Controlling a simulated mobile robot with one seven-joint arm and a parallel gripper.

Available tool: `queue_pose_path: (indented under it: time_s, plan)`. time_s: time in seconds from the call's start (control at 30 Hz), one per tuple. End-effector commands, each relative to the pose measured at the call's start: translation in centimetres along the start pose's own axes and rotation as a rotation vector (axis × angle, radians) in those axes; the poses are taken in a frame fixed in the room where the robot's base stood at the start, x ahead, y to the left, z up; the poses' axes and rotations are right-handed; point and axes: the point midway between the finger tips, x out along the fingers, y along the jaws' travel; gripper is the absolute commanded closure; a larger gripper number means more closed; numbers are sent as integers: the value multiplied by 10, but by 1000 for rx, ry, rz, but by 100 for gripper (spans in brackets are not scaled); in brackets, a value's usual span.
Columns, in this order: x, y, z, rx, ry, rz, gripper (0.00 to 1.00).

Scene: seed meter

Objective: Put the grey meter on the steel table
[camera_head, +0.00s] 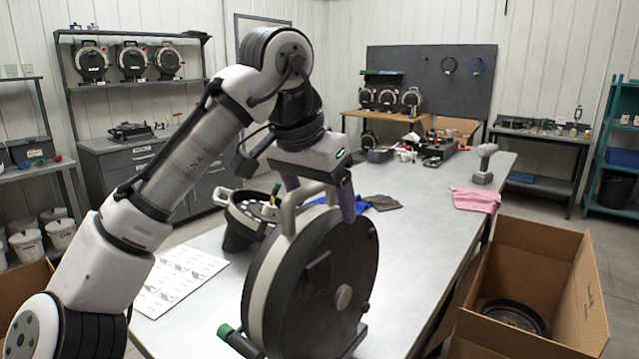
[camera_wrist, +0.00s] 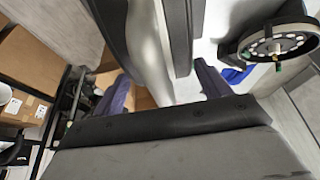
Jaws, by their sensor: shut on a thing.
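The grey meter (camera_head: 312,285), a large upright dark disc with a pale rim band and a green-tipped stub low on its left, is in the front middle of the head view. My gripper (camera_head: 318,198) is above it, shut on its pale top handle. In the wrist view the meter (camera_wrist: 150,45) runs up between the two purple fingers of my gripper (camera_wrist: 162,88). The steel table (camera_head: 420,215) stretches away behind the meter. The meter's lower edge is near the bottom of the picture, and I cannot tell whether it touches the table.
A black seed unit with a ring (camera_head: 250,212) stands on the table behind the meter; a printed sheet (camera_head: 180,278) lies left. Blue (camera_head: 383,202) and pink (camera_head: 476,199) cloths and a grey drill (camera_head: 484,165) lie farther back. An open cardboard box (camera_head: 570,325) stands right of the table.

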Motion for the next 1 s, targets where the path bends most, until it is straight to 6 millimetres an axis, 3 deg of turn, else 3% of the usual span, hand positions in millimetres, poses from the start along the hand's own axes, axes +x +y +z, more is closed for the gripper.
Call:
queue_pose_path:
  time_s: [0.3,0.57,0.6,0.73,1.0]
  plan:
    - [26,0,11,0,6,-1,95]
    - [28,0,12,1,6,-1,95]
    - [31,0,13,1,-2,0,20]
    - [31,0,13,0,-2,0,3]
    - [31,0,13,0,-2,0,2]
